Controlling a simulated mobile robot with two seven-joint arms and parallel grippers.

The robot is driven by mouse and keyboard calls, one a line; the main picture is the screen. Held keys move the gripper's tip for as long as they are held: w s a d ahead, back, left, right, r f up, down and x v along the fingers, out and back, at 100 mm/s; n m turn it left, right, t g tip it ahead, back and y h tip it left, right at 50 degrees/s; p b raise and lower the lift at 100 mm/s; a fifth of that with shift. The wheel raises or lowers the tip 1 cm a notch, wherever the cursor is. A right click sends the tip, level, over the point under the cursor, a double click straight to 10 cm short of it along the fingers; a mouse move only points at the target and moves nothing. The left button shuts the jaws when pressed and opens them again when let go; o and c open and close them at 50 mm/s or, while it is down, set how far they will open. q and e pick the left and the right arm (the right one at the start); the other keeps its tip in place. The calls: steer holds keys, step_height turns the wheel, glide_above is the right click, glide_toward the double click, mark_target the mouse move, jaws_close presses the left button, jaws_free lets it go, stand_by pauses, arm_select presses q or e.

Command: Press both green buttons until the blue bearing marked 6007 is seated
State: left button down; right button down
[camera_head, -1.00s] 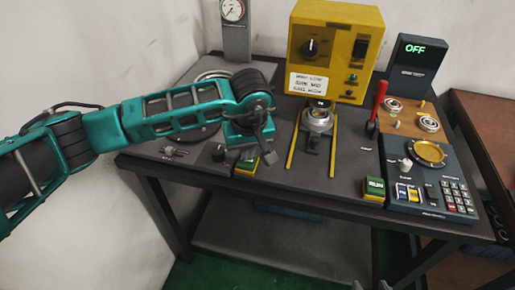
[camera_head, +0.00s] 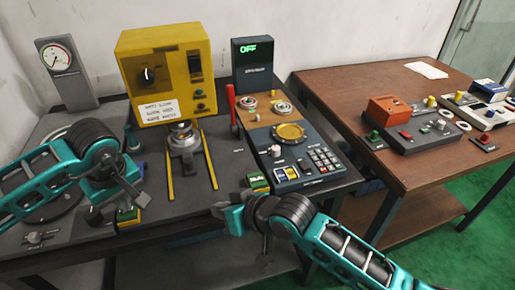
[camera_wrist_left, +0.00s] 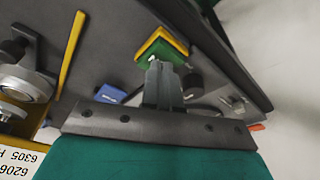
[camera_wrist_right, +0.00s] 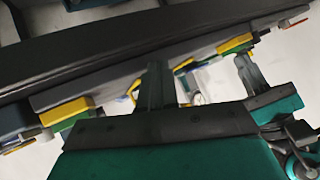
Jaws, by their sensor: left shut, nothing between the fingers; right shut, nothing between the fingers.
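The left green button on its yellow base (camera_head: 128,216) sits near the front of the dark bench. My shut left gripper (camera_head: 138,192) is close above it; contact is unclear. In the left wrist view, the fingertips (camera_wrist_left: 160,66) overlap the near edge of the green button (camera_wrist_left: 163,50). The right green button (camera_head: 257,181) is beside the keypad panel. My shut right gripper (camera_head: 217,211) is apart from it, lower left, by the bench's front edge. The press fixture (camera_head: 183,138) holds silver and brass-coloured round parts; no blue bearing or 6007 marking is legible.
A yellow press cabinet (camera_head: 168,70) stands behind the fixture, with two yellow rails in front. A keypad panel with a gold dish (camera_head: 289,131) and a display reading OFF (camera_head: 252,60) are to the right. A brown table (camera_head: 345,85) with devices stands further right.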

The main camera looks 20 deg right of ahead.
mark_target(257, 179)
steer(key=shift+w+a+r+g, duration=0.3)
steer(key=shift+w+r+g, duration=0.5)
steer(key=shift+w, duration=0.1)
steer(key=shift+w+d+r+m+g+h, duration=0.4)
steer(key=shift+w+d+r+g+h, duration=0.4)
steer(key=shift+r+g+h, duration=0.15)
steer(key=d+r+m+h, duration=0.1)
steer(key=d+r, duration=0.1)
steer(key=w+d+r+m+g+h, duration=0.1)
steer(key=d+r+h, duration=0.1)
steer(key=d, duration=0.1)
steer(key=w+d+r+g+h, duration=0.1)
steer(key=d+r, duration=0.1)
steer(key=d, duration=0.1)
steer(key=shift+d+r+m+h, duration=0.2)
steer(key=shift+m+h, duration=0.15)
steer(key=shift+m, duration=0.05)
steer(key=shift+s+d+f+g, duration=0.1)
steer(key=shift+d+f+g, duration=0.05)
steer(key=shift+g, duration=0.1)
steer(key=shift+s+x, duration=0.25)
steer(key=shift+x, duration=0.75)
steer(key=shift+f, duration=0.75)
steer(key=shift+f, duration=0.1)
steer(key=shift+s+x, duration=0.15)
steer(key=shift+x, duration=0.45)
steer(key=shift+s+x, duration=0.15)
steer(key=shift+x, duration=0.45)
